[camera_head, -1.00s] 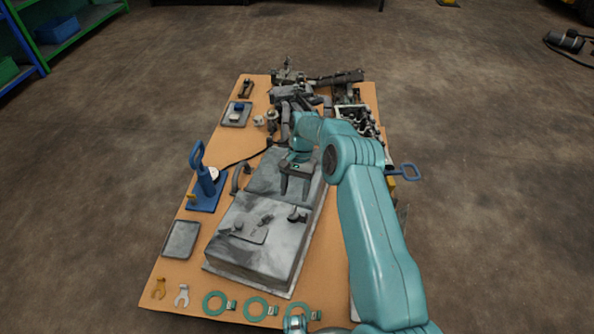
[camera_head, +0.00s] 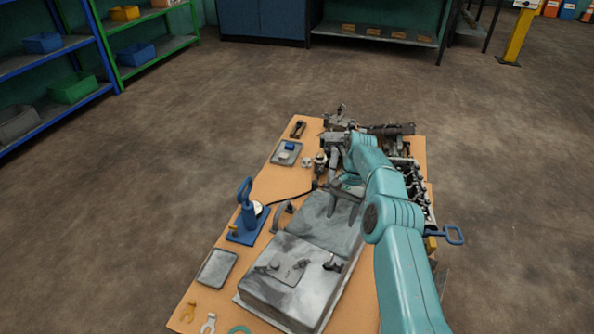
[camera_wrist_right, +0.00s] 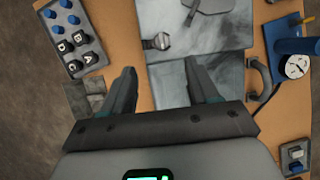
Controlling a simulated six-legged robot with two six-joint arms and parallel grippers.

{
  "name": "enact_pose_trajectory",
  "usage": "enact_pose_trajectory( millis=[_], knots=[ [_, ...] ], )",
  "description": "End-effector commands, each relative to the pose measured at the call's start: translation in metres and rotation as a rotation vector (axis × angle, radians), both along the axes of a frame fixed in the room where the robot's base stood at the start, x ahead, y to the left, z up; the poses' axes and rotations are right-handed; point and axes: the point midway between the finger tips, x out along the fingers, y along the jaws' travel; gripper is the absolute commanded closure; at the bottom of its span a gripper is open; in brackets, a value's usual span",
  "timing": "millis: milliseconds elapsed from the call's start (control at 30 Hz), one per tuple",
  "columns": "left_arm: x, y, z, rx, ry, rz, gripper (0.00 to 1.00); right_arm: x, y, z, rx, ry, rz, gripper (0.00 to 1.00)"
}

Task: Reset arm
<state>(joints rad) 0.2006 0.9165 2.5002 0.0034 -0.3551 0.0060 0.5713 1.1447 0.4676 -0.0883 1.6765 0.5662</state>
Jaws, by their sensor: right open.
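My right arm, teal, reaches across the right side of the table in the head view. My right gripper (camera_head: 333,205) is open and empty above the far part of a grey metal housing (camera_head: 290,285). In the right wrist view the two dark fingers of the right gripper (camera_wrist_right: 163,85) are spread apart with nothing between them. The housing (camera_wrist_right: 208,40) lies below them; height above it is hard to tell. My left gripper is not in view.
The orange-brown table (camera_head: 285,185) holds a blue press-like tool (camera_head: 247,220), a grey tray (camera_head: 217,268), a small parts tray (camera_head: 286,153) and dark machine parts at the far end. A blue-handled tool (camera_head: 445,235) sticks out at the right edge. Open floor surrounds the table.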

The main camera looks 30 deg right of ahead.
Motion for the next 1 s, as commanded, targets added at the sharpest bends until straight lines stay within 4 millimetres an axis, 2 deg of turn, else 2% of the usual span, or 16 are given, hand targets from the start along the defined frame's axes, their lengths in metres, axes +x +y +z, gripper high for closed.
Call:
enact_pose_trajectory(
  millis=[167,300,367,467,667,867,1000],
  knots=[
    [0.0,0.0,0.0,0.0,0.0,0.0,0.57,0.001,0.002,0.001,0.0,-0.001,0.003,0.41],
    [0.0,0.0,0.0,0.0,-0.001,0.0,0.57,0.018,0.02,0.018,-0.008,-0.032,0.047,0.41],
    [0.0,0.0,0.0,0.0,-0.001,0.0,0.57,0.018,0.045,0.019,0.019,-0.004,0.098,0.41],
    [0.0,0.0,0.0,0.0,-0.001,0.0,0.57,0.008,0.084,0.007,0.071,0.063,0.172,0.41],
    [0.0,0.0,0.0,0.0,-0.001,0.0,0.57,-0.014,0.157,-0.033,0.13,0.093,0.31,0.41],
    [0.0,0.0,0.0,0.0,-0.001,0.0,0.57,-0.058,0.227,-0.077,0.174,0.054,0.446,0.41],
    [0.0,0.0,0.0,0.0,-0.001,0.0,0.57,-0.101,0.269,-0.102,0.197,0.006,0.531,0.41]
  ],
)
